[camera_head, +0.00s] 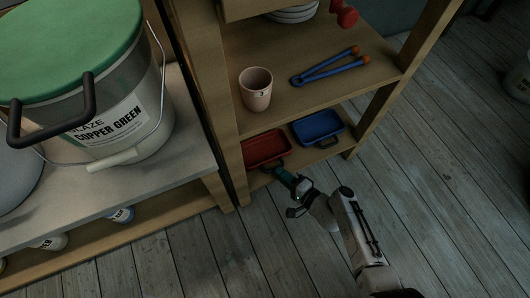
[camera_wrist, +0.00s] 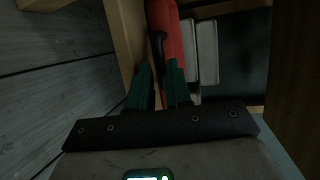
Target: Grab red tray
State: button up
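The red tray (camera_head: 266,147) sits on the low shelf of the wooden rack, left of the blue tray. In the wrist view the red tray (camera_wrist: 174,38) stands upright in the picture, with its dark handle (camera_wrist: 160,46) on the side facing me. My gripper (camera_head: 277,171) is at the front edge of this shelf, close to the red tray's near side. In the wrist view its two teal fingers (camera_wrist: 160,66) are apart, with a narrow gap between them. The handle's end lies at or between the fingertips; contact cannot be told.
A blue tray (camera_head: 318,127) lies right of the red one. The shelf above holds a pinkish cup (camera_head: 256,89) and blue tongs (camera_head: 330,67) with orange ends. A rack post (camera_head: 228,150) stands close left. A large green-lidded bucket (camera_head: 90,80) is on the left bench. Floor in front is clear.

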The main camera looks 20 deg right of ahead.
jog(key=shift+x, duration=0.9)
jog(key=shift+d+r, duration=0.1)
grip_shut()
